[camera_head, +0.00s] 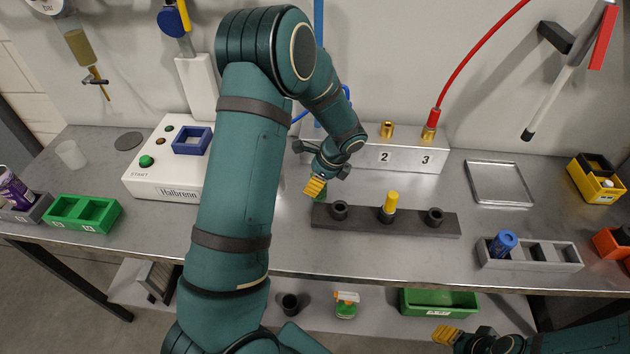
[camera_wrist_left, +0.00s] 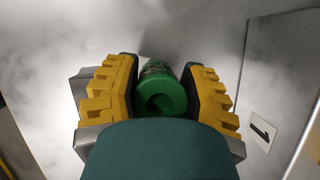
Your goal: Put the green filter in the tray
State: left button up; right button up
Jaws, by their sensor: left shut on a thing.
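The green filter (camera_wrist_left: 163,90) is a green cylinder with a round recess in its end, seen between the yellow fingers in the left wrist view. My left gripper (camera_head: 317,187) is shut on it, just behind the left end of the dark holder bar. In the head view only a small bit of green (camera_head: 321,196) shows below the fingers; the rest is hidden. A shallow, empty metal tray (camera_head: 498,168) lies flat on the bench to the right. My right gripper (camera_head: 447,335) is at the lower right, in front of the bench; its opening is unclear.
The dark bar (camera_head: 412,222) has three round holders; the middle one holds a yellow piece (camera_head: 391,201). A white numbered block (camera_head: 405,158) stands behind it. A grey rack (camera_head: 562,257) with a blue piece (camera_head: 503,243) is at the right front.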

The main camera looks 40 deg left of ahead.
pick_arm(q)
jog(key=shift+f, duration=0.15)
jog(key=o, duration=1.1)
jog(key=shift+o, duration=0.2)
